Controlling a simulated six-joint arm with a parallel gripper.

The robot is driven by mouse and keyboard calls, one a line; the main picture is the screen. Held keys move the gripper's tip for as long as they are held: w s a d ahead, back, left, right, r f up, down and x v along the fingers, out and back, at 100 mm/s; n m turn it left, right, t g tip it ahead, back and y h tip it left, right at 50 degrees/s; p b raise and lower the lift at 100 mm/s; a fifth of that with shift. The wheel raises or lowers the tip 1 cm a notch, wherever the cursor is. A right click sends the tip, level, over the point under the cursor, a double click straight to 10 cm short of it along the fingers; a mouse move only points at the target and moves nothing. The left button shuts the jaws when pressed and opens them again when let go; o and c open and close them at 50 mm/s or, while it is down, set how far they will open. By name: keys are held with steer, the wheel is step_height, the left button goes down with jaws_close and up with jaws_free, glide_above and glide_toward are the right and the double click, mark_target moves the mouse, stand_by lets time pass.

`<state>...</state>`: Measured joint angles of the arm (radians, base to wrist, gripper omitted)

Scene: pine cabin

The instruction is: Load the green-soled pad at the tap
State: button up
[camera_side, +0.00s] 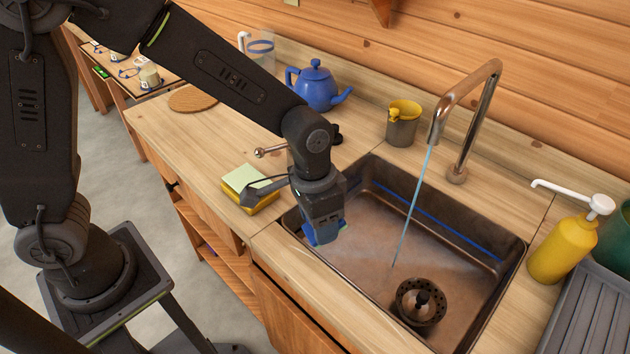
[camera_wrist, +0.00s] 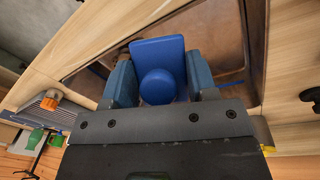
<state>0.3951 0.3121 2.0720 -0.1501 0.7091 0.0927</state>
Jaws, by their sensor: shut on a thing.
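My gripper (camera_side: 322,222) is shut on a blue pad (camera_side: 326,236) with a round knob on its back. It holds the pad over the left end of the sink, clear of the water. In the wrist view the pad (camera_wrist: 158,52) sits between the two blue-grey fingers, its knob toward the camera. A sliver of green shows at its edge in the side view; most of its sole is hidden. The metal tap (camera_side: 463,110) arches over the sink (camera_side: 370,225). A thin stream of water (camera_side: 411,208) falls from its spout to the basin floor, right of my gripper.
A dark strainer (camera_side: 421,301) sits in the basin. A yellow sponge stack with a pale green top (camera_side: 247,181) lies left of the sink. A blue teapot (camera_side: 316,88) and a grey cup (camera_side: 402,126) stand behind; a yellow pump bottle (camera_side: 563,248) stands right.

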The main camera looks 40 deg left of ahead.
steer(key=shift+s+d+f, duration=0.15)
steer(key=shift+s+d, duration=0.05)
steer(key=shift+d, duration=0.2)
steer(key=w+d+f, duration=0.2)
steer(key=w+d, duration=0.5)
steer(key=w, duration=0.4)
steer(key=shift+w+f, duration=0.3)
steer(key=shift+f, duration=0.05)
steer(key=shift+d, duration=0.1)
steer(key=shift+s, duration=0.1)
stand_by(0.4)
steer(key=s+a, duration=0.4)
steer(key=s, duration=0.2)
steer(key=shift+s+a, duration=0.15)
steer(key=shift+s, duration=0.15)
stand_by(0.3)
stand_by(1.2)
steer(key=shift+s+a+r, duration=0.45)
steer(key=shift+s+r, duration=0.25)
steer(key=shift+s+a+r, duration=0.45)
steer(key=shift+s+r, duration=0.2)
steer(key=shift+s, duration=0.05)
steer(key=shift+s+a+r, duration=0.45)
steer(key=shift+s+r, duration=0.25)
